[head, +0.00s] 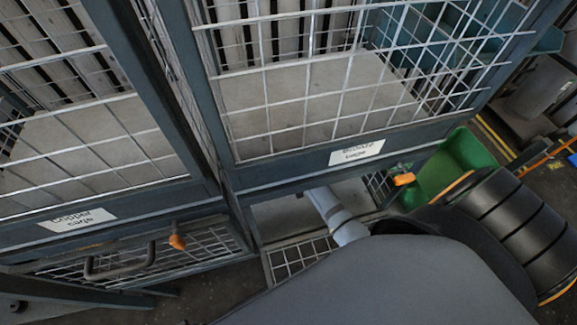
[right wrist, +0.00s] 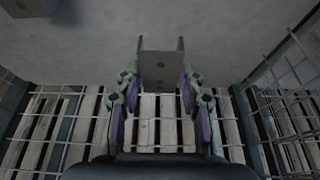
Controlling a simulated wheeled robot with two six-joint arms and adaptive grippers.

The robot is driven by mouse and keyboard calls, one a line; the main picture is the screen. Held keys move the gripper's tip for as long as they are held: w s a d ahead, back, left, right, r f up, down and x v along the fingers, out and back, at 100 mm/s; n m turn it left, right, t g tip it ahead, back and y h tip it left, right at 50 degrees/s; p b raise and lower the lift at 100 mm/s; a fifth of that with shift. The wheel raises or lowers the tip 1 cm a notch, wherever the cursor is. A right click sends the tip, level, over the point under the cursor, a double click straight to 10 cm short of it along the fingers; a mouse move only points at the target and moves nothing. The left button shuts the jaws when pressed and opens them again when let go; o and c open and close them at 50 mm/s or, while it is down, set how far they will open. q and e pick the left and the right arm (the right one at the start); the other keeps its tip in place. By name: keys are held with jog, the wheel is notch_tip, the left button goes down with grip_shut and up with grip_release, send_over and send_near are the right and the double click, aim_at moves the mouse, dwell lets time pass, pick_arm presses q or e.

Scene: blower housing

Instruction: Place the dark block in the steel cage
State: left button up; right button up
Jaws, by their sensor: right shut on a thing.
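In the right wrist view my right gripper (right wrist: 159,84) is shut on a grey-brown piece (right wrist: 160,68) with small holes and two upright prongs, which I take to be the dark block. It is held before a pale flat surface, with slats and wire mesh around. In the head view my arm reaches into the lower cage (head: 284,262), and the gripper and block are hidden there. No label on this lower cage shows, so I cannot tell whether it is the steel cage. My left gripper is not in view.
Above are a cage labelled copper (head: 75,222) at left and one with a blurred label (head: 357,152) at right. A lower mesh door with a handle (head: 120,262) is at left.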

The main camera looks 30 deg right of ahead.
notch_tip(320, 180, down, 2)
jog(key=shift+f, duration=0.1)
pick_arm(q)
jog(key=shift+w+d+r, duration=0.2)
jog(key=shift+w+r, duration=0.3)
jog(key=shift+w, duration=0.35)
pick_arm(e)
jog(key=shift+f, duration=0.2)
jog(key=shift+f, duration=0.15)
jog(key=o, duration=1.3)
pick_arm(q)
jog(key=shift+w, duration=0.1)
pick_arm(e)
jog(key=p+v, duration=0.2)
jog(key=v, duration=0.5)
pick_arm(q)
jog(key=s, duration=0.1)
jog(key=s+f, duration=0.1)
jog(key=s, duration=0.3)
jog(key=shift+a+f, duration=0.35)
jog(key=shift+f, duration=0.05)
pick_arm(e)
jog(key=shift+s+r, duration=0.15)
jog(key=shift+r, duration=0.2)
